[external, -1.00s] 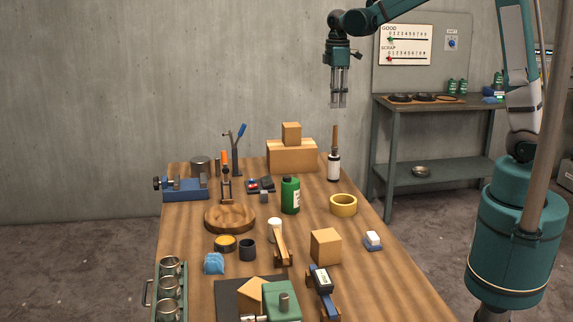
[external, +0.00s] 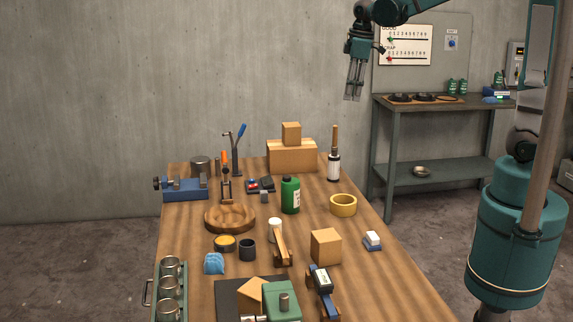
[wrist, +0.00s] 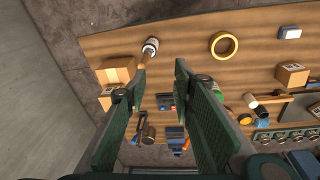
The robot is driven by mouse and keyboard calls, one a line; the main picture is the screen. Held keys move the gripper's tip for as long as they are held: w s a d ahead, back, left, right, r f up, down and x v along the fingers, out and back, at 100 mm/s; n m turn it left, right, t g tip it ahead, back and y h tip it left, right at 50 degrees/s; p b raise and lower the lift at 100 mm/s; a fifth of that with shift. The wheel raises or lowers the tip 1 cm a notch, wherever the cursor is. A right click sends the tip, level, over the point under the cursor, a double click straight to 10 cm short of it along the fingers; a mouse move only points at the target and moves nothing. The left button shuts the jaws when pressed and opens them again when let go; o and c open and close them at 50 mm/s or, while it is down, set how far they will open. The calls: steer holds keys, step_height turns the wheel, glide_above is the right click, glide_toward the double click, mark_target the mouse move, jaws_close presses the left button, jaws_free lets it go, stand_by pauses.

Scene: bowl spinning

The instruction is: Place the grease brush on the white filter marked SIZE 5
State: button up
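A wooden-handled tool that looks like the grease brush (external: 335,137) stands upright, handle up, in or on a white cylinder with dark ends (external: 333,168), at the table's far right corner. The cylinder may be the white filter; no SIZE 5 marking is legible. In the wrist view, the cylinder (wrist: 151,46) and the brush handle (wrist: 141,63) show near the left fingertip. I cannot tell how the handle meets the cylinder. My gripper (external: 354,99) is high above and slightly right of the brush, clear of it. Its fingers (wrist: 160,68) are apart with nothing held between them.
A cardboard box stack (external: 292,157) stands left of the brush. A green bottle (external: 290,196) and a yellow tape roll (external: 343,205) are nearer the camera. The wooden table (external: 365,240) is crowded in the middle and clearer along its right edge. A grey bench (external: 440,104) stands behind.

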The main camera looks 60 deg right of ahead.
steer(key=s+a+m+t, duration=0.2)
steer(key=s+m, duration=0.1)
steer(key=s, duration=0.8)
steer(key=s+a+m+t, duration=0.3)
steer(key=s, duration=0.9)
steer(key=shift+s+f+m+t, duration=0.15)
steer(key=shift+f+m+t, duration=0.15)
steer(key=shift+m, duration=0.1)
